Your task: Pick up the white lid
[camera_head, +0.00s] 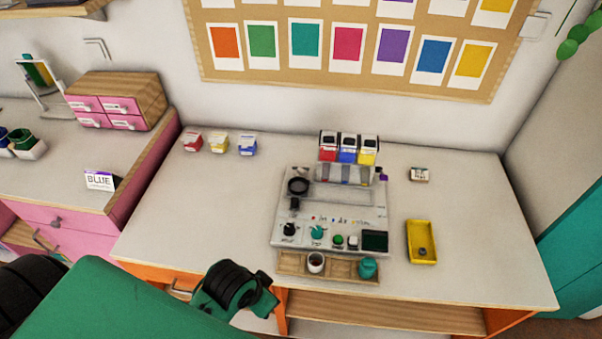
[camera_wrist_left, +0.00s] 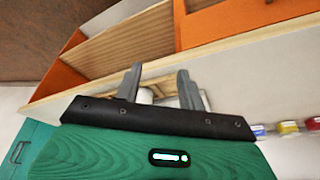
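No separate white lid can be made out for certain. A small white-topped piece (camera_head: 352,241) sits at the front of the grey-white board unit (camera_head: 280,215), beside a green one (camera_head: 338,241). A white cup with a dark inside (camera_head: 316,262) stands in the wooden tray (camera_head: 290,268) in front of the unit. My left gripper (camera_wrist_left: 160,84) is open in the left wrist view, its two grey fingers apart. A white rounded thing (camera_wrist_left: 145,96) shows behind the fingers, partly hidden; I see no grip on it. My right gripper is not in view.
A teal pot (camera_head: 367,267) shares the wooden tray. A yellow tray (camera_head: 421,228) lies to the right. Red (camera_head: 192,142), yellow (camera_head: 219,144) and blue (camera_head: 247,146) jars stand at the back left. The table's left part is clear. The table's front edge is near my left arm.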

